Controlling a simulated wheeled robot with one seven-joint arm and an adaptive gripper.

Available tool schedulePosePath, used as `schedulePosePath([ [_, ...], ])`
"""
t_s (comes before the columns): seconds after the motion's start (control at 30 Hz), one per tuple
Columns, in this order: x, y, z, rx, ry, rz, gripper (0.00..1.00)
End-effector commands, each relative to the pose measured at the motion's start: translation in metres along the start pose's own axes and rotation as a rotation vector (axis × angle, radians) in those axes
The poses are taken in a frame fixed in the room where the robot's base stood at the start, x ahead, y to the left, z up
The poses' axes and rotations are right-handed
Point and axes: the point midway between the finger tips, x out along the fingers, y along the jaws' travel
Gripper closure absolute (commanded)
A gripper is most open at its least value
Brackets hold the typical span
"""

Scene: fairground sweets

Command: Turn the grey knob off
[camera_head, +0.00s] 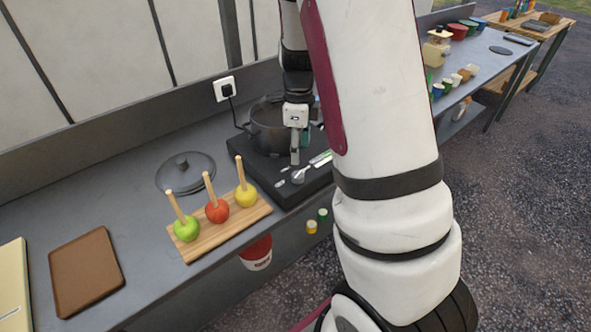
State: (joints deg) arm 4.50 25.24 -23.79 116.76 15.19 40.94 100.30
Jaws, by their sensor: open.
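The grey knob (298,177) sits on the front part of a black hotplate (262,180), to the left of a small label strip. My gripper (296,160) points down just above and behind the knob, close to it; I cannot tell whether it touches. It is open, and its fingers partly overlap each other in this view. A dark pot (268,130) stands on the hotplate behind my gripper, partly hidden by it. The knob's exact setting is too small to read.
A board (228,228) with three apples on sticks lies left of the hotplate. Behind it is a dark lid (184,172). A brown tray (86,272) lies further left. A wall socket (225,90) has a plugged-in cable. My arm hides the counter to the right.

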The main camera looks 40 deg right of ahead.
Motion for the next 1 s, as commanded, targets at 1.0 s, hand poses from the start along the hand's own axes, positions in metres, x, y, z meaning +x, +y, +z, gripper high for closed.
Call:
schedulePosePath([
  [1.0, 0.086, 0.000, 0.000, -0.002, 0.000, -0.001, 0.74],
])
